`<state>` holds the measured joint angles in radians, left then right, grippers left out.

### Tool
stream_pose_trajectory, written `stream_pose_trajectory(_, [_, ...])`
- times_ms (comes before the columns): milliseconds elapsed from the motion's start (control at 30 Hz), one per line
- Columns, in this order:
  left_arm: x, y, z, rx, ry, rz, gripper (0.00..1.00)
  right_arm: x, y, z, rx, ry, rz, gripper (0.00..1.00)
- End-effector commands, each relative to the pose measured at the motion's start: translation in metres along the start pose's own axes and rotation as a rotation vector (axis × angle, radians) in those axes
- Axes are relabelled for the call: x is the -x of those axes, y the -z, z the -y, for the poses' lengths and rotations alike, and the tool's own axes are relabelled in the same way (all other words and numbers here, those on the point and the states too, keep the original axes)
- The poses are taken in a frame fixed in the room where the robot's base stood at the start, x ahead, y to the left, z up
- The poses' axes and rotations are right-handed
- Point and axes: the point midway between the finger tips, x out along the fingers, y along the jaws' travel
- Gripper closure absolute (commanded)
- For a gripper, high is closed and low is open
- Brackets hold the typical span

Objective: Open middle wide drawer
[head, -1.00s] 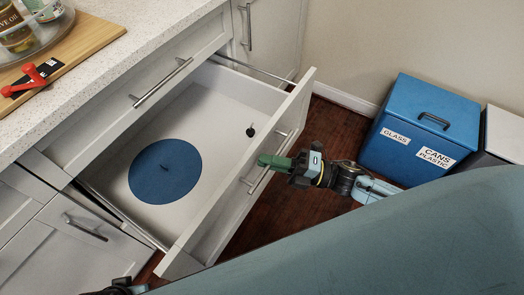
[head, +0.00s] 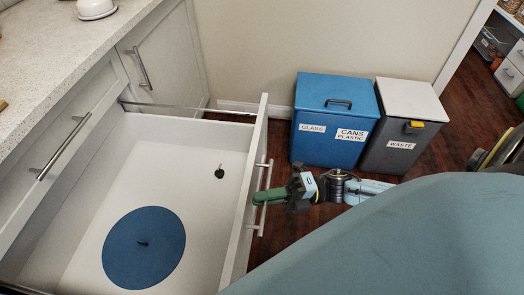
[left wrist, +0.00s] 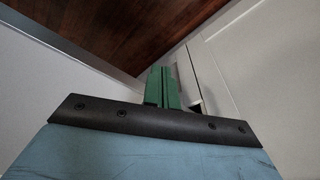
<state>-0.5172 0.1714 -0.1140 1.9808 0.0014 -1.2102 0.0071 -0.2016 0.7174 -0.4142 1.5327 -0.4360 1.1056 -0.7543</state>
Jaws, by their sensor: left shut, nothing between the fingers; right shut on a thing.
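The wide drawer (head: 190,160) stands pulled far out from the white cabinet in the head view. Inside lie a round blue lid (head: 144,248) and a small black object (head: 219,172). My right gripper (head: 268,197) is shut on the drawer's bar handle (head: 267,176) at the outside of its front panel. My left gripper is outside the head view. In the left wrist view its green fingers (left wrist: 162,88) are shut together with nothing between them, close to a white cabinet front (left wrist: 255,75).
A blue bin (head: 333,120) labelled for glass, cans and plastic and a grey waste bin (head: 402,125) stand by the wall to the right. Dark wooden floor lies between the drawer and the bins. The speckled counter (head: 65,40) runs above the drawer on the left.

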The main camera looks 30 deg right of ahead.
Motion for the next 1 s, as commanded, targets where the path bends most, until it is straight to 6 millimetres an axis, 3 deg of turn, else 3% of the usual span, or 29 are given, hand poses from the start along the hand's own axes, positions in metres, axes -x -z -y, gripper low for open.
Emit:
stream_pose_trajectory(267, [0.000,0.002,0.000,0.001,0.000,-0.002,1.00,0.000,-0.001,0.000,0.001,0.000,0.001,1.00])
stream_pose_trajectory(300, [0.000,0.002,0.000,0.001,0.000,-0.003,1.00,0.000,-0.001,0.000,0.001,0.000,0.001,0.86])
stream_pose_trajectory(367, [0.000,0.003,0.000,0.001,0.000,-0.004,1.00,0.000,-0.001,0.000,0.001,0.000,0.001,0.80])
stream_pose_trajectory(800, [0.000,0.005,0.000,0.002,0.000,-0.006,1.00,0.002,0.000,0.000,0.000,0.000,0.001,0.80])
stream_pose_trajectory(1000, [0.000,0.004,0.000,0.002,0.000,-0.006,1.00,0.029,0.000,0.001,-0.001,0.004,0.003,0.80])
